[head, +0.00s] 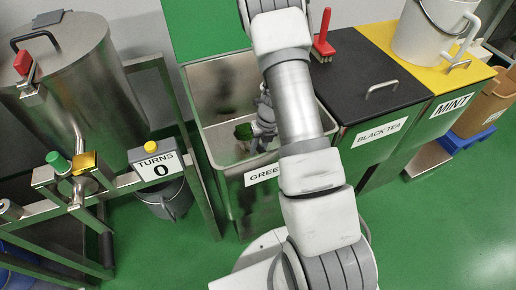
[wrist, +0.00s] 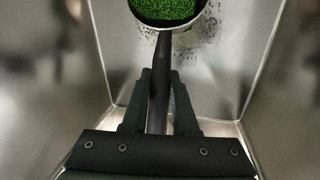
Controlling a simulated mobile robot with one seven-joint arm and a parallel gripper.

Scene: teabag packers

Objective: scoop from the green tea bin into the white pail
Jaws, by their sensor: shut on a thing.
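The green tea bin (head: 222,100) is an open steel bin left of the black tea bin, its label partly hidden by my arm. My gripper (wrist: 160,78) is inside this bin, shut on the dark handle of a scoop (wrist: 163,50). The scoop's round bowl is filled with green tea (wrist: 166,8); in the head view the green (head: 243,131) shows beside my gripper. Dark specks lie on the steel behind the scoop in the wrist view. The white pail (head: 428,36) stands on the yellow mint bin lid at the upper right, with a handle across it.
The black tea bin's lid (head: 362,72) is closed, with a red brush (head: 323,38) at its back left. A steel drum (head: 80,75) and a counter reading 0 (head: 156,165) stand on the left. A grey bucket (head: 168,199) is below the counter. Bin walls surround my gripper.

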